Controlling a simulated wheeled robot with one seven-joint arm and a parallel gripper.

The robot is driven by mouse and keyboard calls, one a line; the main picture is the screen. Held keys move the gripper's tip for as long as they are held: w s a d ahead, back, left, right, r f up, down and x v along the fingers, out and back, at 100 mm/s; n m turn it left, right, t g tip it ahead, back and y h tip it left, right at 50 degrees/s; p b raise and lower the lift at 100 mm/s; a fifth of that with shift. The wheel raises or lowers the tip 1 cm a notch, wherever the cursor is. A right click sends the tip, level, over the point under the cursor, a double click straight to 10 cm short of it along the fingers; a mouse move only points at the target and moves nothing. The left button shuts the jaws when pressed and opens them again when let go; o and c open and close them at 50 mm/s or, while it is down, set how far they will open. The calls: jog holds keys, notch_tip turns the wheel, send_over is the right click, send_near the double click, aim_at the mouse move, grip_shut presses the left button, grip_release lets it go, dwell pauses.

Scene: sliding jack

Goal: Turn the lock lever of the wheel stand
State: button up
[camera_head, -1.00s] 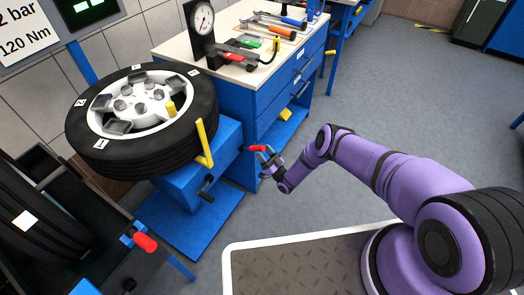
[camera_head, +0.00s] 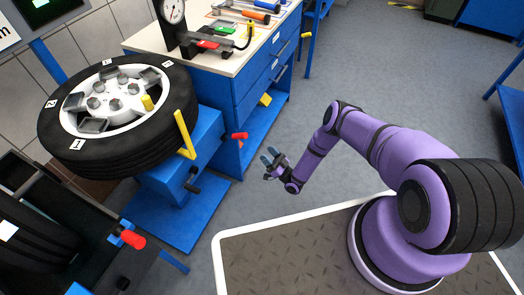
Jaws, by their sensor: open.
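The wheel stand is a blue post and base (camera_head: 182,215) carrying a tyre with a white rim (camera_head: 110,105) lying flat on top. A short lever with a red grip (camera_head: 238,136) sticks out to the right from the stand's blue body. I take it for the lock lever. A yellow bent bar (camera_head: 185,135) rises by the tyre's side, and a black knob (camera_head: 193,187) sits lower on the stand. My gripper (camera_head: 268,156) is open and empty, right of and apart from the red grip, with its fingers pointing up and left.
A blue workbench (camera_head: 245,95) with tools stands behind the stand. At the lower left, a dark machine (camera_head: 60,215) has another red-gripped lever (camera_head: 132,238). My purple arm reaches in from the right. The grey floor (camera_head: 330,75) beyond my gripper is clear.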

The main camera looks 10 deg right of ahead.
jog(key=shift+s+d, duration=0.3)
jog(key=shift+s, duration=0.05)
